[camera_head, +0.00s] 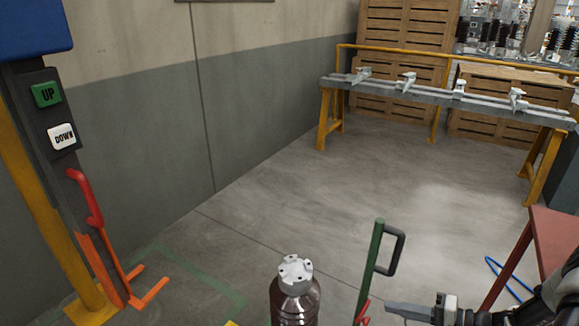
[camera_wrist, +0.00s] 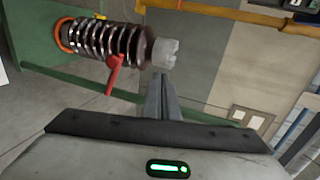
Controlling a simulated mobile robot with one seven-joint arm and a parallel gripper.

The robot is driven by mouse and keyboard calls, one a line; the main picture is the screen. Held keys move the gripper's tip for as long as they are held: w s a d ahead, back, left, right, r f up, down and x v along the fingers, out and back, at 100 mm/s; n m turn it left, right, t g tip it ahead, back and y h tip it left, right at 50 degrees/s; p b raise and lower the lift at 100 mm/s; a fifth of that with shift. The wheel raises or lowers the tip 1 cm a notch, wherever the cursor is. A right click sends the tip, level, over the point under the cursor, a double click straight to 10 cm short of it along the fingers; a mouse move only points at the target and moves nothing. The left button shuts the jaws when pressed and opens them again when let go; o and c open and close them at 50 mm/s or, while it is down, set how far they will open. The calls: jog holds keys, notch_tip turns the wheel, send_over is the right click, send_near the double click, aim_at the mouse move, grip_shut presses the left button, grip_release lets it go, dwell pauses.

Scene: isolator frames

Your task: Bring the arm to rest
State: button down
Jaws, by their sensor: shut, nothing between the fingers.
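My gripper (camera_head: 392,307) reaches in from the lower right of the head view, with its fingers pointing left. In the wrist view its fingers (camera_wrist: 164,80) are together, shut and empty. A brown ribbed insulator with a grey metal cap (camera_head: 296,270) stands upright at the bottom of the head view, left of my fingertips and apart from them. Its lower part is cut off there. The wrist view shows the insulator (camera_wrist: 108,40) lying across the picture, with its cap just beyond my fingertips.
A green post with a dark handle (camera_head: 371,262) and a red lever (camera_wrist: 116,74) stand near the insulator. A red table (camera_head: 555,238) is at right. A rail bench (camera_head: 440,92) with several clamps stands at the back. An UP/DOWN button column (camera_head: 62,135) is left. Mid floor is clear.

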jog(key=s+a+r+n+g+h, duration=0.35)
jog(key=a+r, duration=0.25)
jog(key=r, duration=0.5)
jog(key=s+a+r+n+g+h, duration=0.2)
jog(key=a+r+g+h, duration=0.2)
jog(key=a+r, duration=0.5)
jog(key=s+r+t+h, duration=0.55)
jog(key=s+r, duration=0.55)
jog(key=r, duration=0.4)
notch_tip(320, 180, up, 25)
jog(key=p, duration=2.4)
jog(key=shift+s+a+n, duration=0.15)
jog(key=shift+a+n, duration=0.05)
jog(key=shift+n, duration=0.15)
jog(key=shift+f, duration=0.1)
